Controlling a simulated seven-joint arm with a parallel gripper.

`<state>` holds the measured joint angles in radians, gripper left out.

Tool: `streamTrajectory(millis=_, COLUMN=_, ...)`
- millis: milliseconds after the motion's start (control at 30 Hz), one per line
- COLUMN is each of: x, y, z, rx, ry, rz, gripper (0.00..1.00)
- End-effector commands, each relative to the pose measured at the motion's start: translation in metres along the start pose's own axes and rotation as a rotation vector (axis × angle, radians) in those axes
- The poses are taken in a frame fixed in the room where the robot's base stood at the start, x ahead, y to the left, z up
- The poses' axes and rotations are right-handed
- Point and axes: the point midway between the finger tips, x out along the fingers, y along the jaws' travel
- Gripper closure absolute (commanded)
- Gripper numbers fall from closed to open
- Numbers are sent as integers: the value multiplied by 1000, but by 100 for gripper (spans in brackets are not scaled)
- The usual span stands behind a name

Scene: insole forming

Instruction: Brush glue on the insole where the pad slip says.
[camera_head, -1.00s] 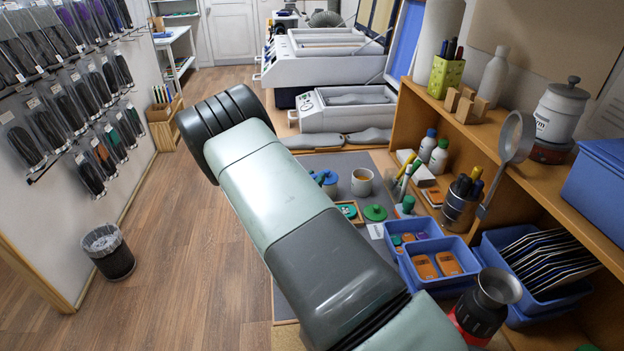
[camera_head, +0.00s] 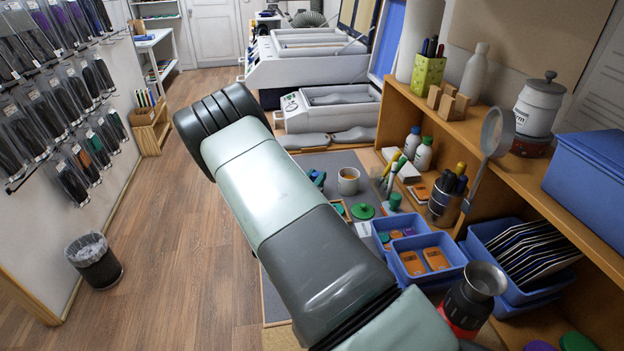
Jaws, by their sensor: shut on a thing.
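My gripper is hidden behind my arm, which crosses the middle of the picture. A white cup with tan contents (camera_head: 348,182), perhaps the glue, stands on the grey mat (camera_head: 335,161). A green round lid-like disc (camera_head: 363,210) lies in front of it. A white slip of paper (camera_head: 362,231) lies beside the blue bins, partly covered by my arm; its writing is too small to read. A small blue item (camera_head: 317,178) shows at the arm's edge; I cannot tell what it is. I cannot make out the insole or a brush.
Blue bins (camera_head: 428,279) with orange and purple pads stand right of the mat. A pen cup (camera_head: 441,205), bottles (camera_head: 422,155) and a wooden shelf (camera_head: 420,101) line the right. Grey machines (camera_head: 330,115) stand behind. A waste bin (camera_head: 95,262) is on the floor at left.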

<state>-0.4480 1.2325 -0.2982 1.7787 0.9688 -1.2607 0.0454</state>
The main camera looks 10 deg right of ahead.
Motion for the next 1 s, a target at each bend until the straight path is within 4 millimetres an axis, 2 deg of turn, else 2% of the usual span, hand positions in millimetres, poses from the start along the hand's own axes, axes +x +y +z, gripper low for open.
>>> streamTrajectory(millis=167, x=0, y=2, z=-2, rx=-4, ry=-3, rz=4, gripper=100)
streamTrajectory(millis=800, x=0, y=0, z=-66, rx=-1, ry=-1, rz=2, gripper=100)
streamTrajectory(millis=1000, x=0, y=0, z=-79, rx=-2, ry=-1, rz=1, gripper=100)
